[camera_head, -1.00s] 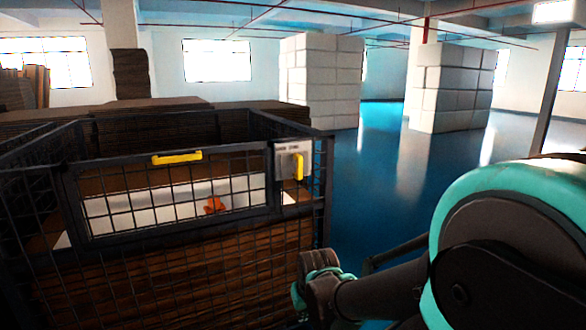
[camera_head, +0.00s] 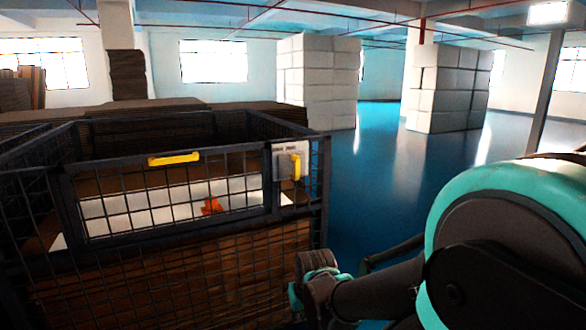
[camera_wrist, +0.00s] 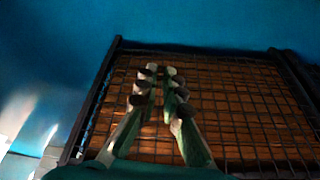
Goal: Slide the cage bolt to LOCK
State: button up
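The bolt's yellow handle (camera_head: 295,167) stands upright on a pale plate (camera_head: 280,162) at the right end of the cage's front, in the head view. The lettering on the plate is too small to read. The cage gate (camera_head: 166,202) is a dark framed mesh panel left of the plate. My gripper (camera_wrist: 162,69) shows in the wrist view with its fingers slightly apart and nothing between them. Cage mesh (camera_wrist: 235,105) lies beyond the fingers. The bolt cannot be made out in the wrist view. In the head view my arm is low and right of the cage.
Open blue floor (camera_head: 375,190) lies right of the cage. White block stacks (camera_head: 318,80) and a grey post (camera_head: 548,90) stand farther back.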

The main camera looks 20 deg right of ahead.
jog(key=o, duration=0.5)
jog(key=shift+n+t+y, duration=0.5)
jog(key=shift+y, duration=0.2)
jog(key=w+a+r, duration=0.2)
jog(key=w, duration=0.1)
jog(key=shift+w+a, duration=0.15)
jog(key=shift+w, duration=0.05)
jog(key=shift+c, duration=0.2)
jog(key=shift+o, duration=0.2)
jog(key=w+a+r+n+t+y, duration=0.1)
jog(key=w+a+r+t+y, duration=0.1)
jog(key=w+r, duration=0.3)
jog(key=shift+w+a+r+t, duration=0.2)
jog(key=shift+w+r+t, duration=0.2)
jog(key=shift+w, duration=0.5)
jog(key=w+d+r+t+y, duration=0.1)
jog(key=w+r+t, duration=0.3)
jog(key=w+r, duration=0.35)
jog(key=m+t+h, duration=0.2)
jog(key=t+h, duration=0.3)
jog(key=t, duration=0.1)
send_near(298, 164)
jog(key=w, duration=1)
jog(key=shift+w+r, duration=0.1)
jog(key=shift+w, duration=0.3)
grip_shut()
